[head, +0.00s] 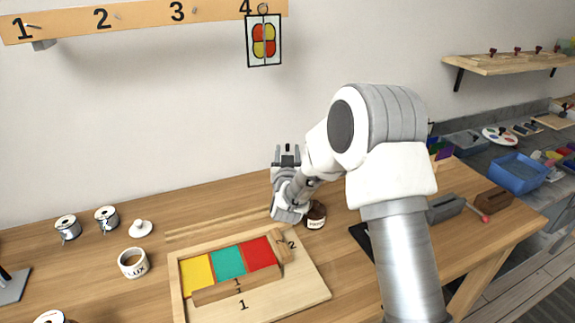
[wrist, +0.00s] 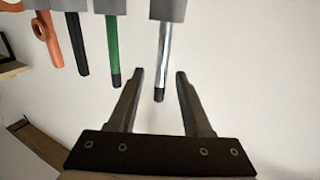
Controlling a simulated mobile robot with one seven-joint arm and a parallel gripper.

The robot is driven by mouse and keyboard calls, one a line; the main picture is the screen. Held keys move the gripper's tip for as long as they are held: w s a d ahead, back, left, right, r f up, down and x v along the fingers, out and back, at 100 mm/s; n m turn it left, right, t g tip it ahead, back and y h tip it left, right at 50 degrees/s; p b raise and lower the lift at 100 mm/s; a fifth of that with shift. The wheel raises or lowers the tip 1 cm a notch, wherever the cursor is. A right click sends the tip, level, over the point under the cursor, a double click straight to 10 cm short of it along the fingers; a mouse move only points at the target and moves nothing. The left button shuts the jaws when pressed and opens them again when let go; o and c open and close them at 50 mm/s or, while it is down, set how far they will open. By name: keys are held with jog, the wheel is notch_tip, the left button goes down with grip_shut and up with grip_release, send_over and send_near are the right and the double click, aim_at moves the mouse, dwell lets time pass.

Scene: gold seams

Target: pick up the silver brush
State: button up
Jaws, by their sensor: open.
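The silver brush (wrist: 164,48) shows in the wrist view as a shiny rod with a dark lower end and a grey block at its top. My gripper (wrist: 160,74) is open and empty, its two dark fingers on either side of the brush's lower part in the picture. I cannot tell whether the brush lies between the fingers or beyond them. In the head view my gripper (head: 286,152) is held above the workbench in front of the wall, fingers up. I cannot make out the silver brush there.
Left of the silver brush hang a green rod (wrist: 112,50), a dark rod (wrist: 78,45) and an orange-red one (wrist: 52,40). Below my gripper, a wooden board (head: 310,290) with coloured panes lies on the workbench (head: 200,213), beside a dark jar (head: 316,217).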

jog(key=shift+w, duration=1.65)
grip_shut()
